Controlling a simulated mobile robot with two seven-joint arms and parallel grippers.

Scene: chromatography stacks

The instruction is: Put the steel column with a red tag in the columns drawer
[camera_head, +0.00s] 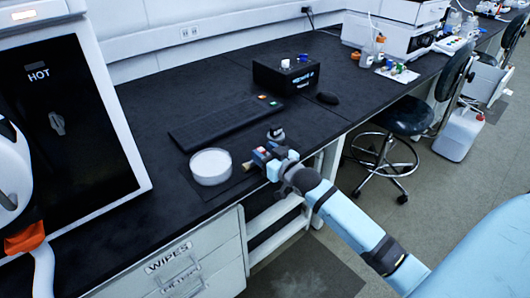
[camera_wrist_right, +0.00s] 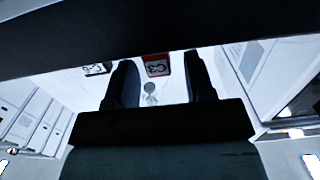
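My right gripper (camera_head: 260,155) is low at the front edge of the black bench; the light-blue arm reaches it from the lower right. In the right wrist view its two dark fingers (camera_wrist_right: 161,85) stand apart. A red tag marked C3 (camera_wrist_right: 157,65) shows in the gap, with a small grey round end (camera_wrist_right: 150,87) below it; nothing visibly bridges the fingers. A black-edged tag (camera_wrist_right: 97,69) shows left of the fingers. The steel column's body is not clearly visible. Drawers (camera_head: 190,270) are under the bench; the one label I can read says WIPES.
A round white dish (camera_head: 210,166) stands just left of the right gripper. A keyboard (camera_head: 225,121), black box (camera_head: 286,74) and mouse (camera_head: 327,98) lie behind. A dark oven marked HOT (camera_head: 70,125) fills the left. A stool (camera_head: 403,117) stands to the right.

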